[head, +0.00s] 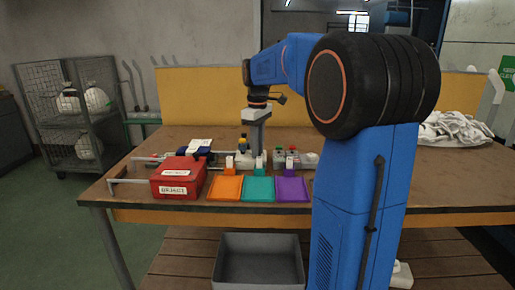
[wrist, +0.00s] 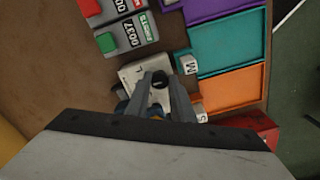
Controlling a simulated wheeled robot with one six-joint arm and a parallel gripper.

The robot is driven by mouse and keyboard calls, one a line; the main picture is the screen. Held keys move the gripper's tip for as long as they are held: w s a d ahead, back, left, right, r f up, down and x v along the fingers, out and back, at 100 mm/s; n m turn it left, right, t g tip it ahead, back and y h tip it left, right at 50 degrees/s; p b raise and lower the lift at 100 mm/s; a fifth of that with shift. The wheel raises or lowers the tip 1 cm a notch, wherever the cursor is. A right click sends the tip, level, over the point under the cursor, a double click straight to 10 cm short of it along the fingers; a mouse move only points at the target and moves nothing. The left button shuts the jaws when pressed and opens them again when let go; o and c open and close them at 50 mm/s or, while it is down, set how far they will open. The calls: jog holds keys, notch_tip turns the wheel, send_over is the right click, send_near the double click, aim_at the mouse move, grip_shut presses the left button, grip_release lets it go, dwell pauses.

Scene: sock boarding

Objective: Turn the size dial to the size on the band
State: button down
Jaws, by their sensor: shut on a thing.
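My gripper (wrist: 162,92) points down over the bench and is shut on a small black knob, the size dial (wrist: 159,78). The dial sits on a pale plate (wrist: 132,74) with a mark that looks like an L near it. The fingers hide part of the dial, and I cannot read where it points. In the head view my gripper (head: 250,148) is low behind the orange and teal trays. I cannot make out a band with a size on it in either view.
Orange (head: 225,188), teal (head: 258,189) and purple (head: 292,189) trays line the bench's front, with small size tags behind them. A red box (head: 178,178) stands at left. Counters (wrist: 127,36) with red and green buttons sit beside the dial. A grey bin (head: 258,262) is below.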

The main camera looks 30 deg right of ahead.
jog(key=m, duration=0.8)
dwell(0.4)
jog(key=shift+m, duration=0.5)
jog(key=c, duration=1.5)
grip_release()
jog(key=shift+c, duration=0.2)
notch_tip(320, 180, up, 17)
jog(key=shift+r, duration=0.2)
